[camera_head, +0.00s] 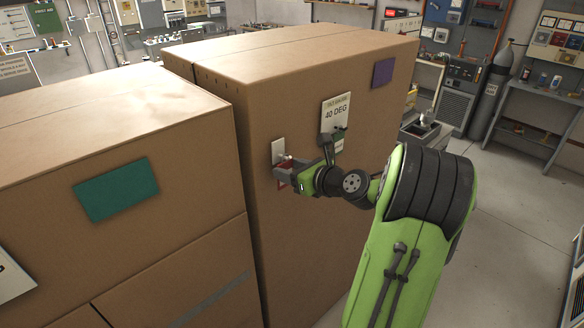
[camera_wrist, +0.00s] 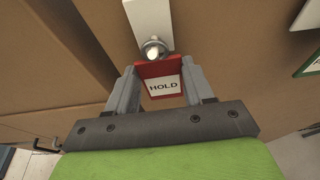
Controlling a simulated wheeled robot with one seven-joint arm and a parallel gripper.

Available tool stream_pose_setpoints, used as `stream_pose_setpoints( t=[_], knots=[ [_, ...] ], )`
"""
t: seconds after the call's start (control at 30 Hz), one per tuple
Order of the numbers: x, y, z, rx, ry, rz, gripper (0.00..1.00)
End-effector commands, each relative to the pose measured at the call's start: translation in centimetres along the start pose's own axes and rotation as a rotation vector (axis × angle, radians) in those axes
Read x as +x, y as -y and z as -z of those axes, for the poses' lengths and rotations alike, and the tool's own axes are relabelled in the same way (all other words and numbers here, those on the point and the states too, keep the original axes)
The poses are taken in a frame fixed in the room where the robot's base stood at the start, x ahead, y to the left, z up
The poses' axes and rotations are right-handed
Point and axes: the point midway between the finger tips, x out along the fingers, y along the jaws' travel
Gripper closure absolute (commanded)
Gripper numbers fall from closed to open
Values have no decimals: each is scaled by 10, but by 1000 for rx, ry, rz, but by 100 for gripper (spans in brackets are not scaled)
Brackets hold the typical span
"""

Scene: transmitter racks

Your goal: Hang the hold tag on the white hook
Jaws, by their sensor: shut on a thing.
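The hold tag (camera_wrist: 163,86) is red with a white panel reading HOLD. My gripper (camera_wrist: 162,85) is shut on it, one finger at each side edge. The white hook (camera_wrist: 153,50) sticks out from a pale backing plate (camera_wrist: 150,18) just above the tag's top edge in the wrist view. The tag's top edge is right at the hook; I cannot tell whether it is looped over it. In the head view my gripper (camera_head: 290,178) is at the tall brown cabinet's front, just below the backing plate (camera_head: 279,151). The tag is mostly hidden there.
A nearer brown cabinet with a teal patch (camera_head: 116,189) stands at left. Open floor (camera_head: 510,230) lies at right.

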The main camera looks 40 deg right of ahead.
Motion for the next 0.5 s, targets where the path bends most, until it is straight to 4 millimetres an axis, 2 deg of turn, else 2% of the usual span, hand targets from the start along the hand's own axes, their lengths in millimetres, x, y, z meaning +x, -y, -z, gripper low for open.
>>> stream_pose_setpoints(
  t=[0.2,0.23,0.4,0.5],
  knots=[
    [0,0,0,0,-1,0,77],
    [0,0,0,0,-1,0,44],
    [0,0,0,0,-1,0,18],
    [0,0,0,0,-1,0,18]
  ],
)
